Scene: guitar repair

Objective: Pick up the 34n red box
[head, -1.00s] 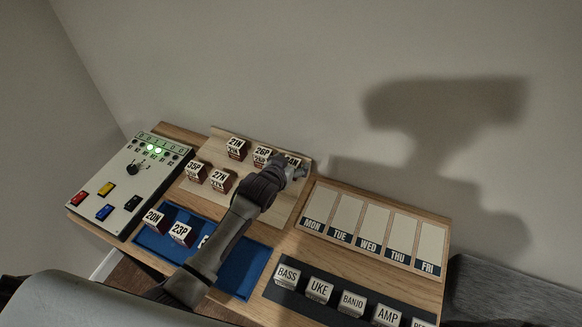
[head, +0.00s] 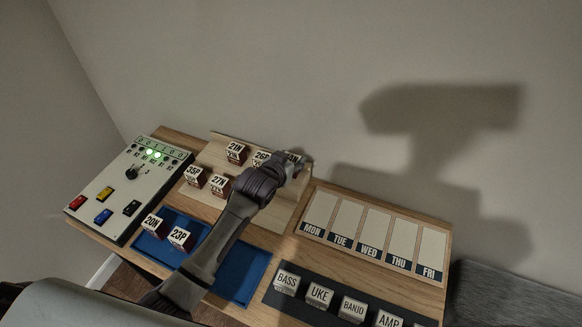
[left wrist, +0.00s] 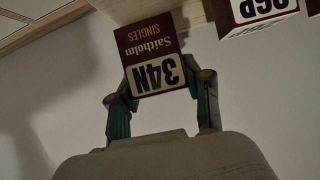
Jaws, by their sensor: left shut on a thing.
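The 34N red box (left wrist: 152,55) is dark red with a white 34N label and "Saitholm Singles" lettering. It appears upside down in the left wrist view, between the two green-padded fingers of my left gripper (left wrist: 160,95), which is shut on it. In the head view, my left gripper (head: 291,168) is at the right end of the light wooden board and hides most of that box; a bit of its label (head: 294,156) shows. I cannot tell whether the box is clear of the board. My right gripper is not in view.
The 26P box (head: 261,156) stands close to the left of the held box, with the 21N box (head: 236,152) further left. The 35P (head: 194,175) and 27N (head: 219,183) boxes are in front. A blue tray (head: 240,275) lies nearer, partly under my arm. A wall rises behind.

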